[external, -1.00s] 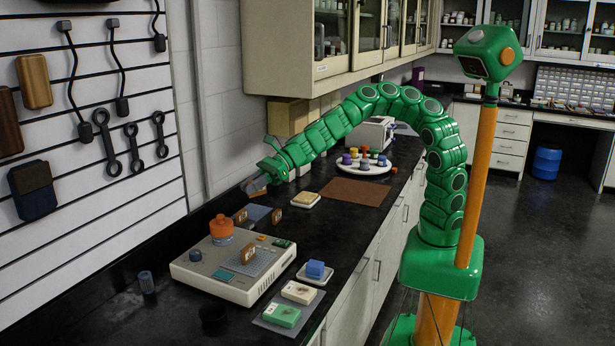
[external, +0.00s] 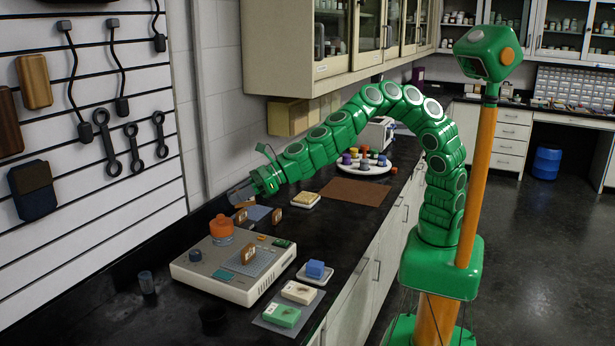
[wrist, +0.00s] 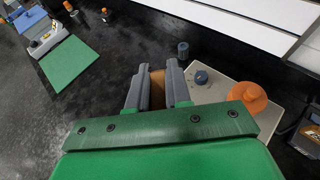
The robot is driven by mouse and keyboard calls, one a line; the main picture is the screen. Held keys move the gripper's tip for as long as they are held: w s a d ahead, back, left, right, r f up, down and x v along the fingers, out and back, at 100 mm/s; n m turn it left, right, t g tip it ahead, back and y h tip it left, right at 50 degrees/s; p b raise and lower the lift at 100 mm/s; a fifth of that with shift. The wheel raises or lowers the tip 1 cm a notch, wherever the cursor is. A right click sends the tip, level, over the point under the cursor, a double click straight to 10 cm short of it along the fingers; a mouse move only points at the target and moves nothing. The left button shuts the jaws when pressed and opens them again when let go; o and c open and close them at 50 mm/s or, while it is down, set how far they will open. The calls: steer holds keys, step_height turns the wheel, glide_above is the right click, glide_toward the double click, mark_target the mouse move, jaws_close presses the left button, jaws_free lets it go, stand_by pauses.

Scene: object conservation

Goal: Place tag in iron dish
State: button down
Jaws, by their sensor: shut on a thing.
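My gripper (external: 241,193) is low over the back of the black counter, behind the grey device. In the wrist view its two grey fingers (wrist: 158,80) are shut on a brown tag (wrist: 157,94), mostly hidden between them. Two other brown upright pieces stand in the external view: one by the blue mat (external: 277,215) and one on the device (external: 248,252). A white dish with a blue block (external: 328,277) sits at the device's right. Another pale dish with a tan block (external: 317,205) lies farther back. I cannot tell which dish is the iron one.
The grey device (external: 205,276) with an orange knob (external: 221,228) fills the middle of the counter. White and green boxes (external: 282,316) lie at the front right. A brown mat (external: 354,191) and a round white tray (external: 346,168) are farther back. A small dark cylinder (external: 147,282) stands left.

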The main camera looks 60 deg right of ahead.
steer(key=s+a+m+t+h, duration=0.1)
steer(key=s+a+m, duration=0.1)
steer(key=a, duration=0.1)
steer(key=m+t+h, duration=0.2)
steer(key=m+h, duration=0.1)
steer(key=h, duration=0.1)
glide_above(208, 317)
steer(key=shift+f, duration=12)
steer(key=shift+f, duration=0.25)
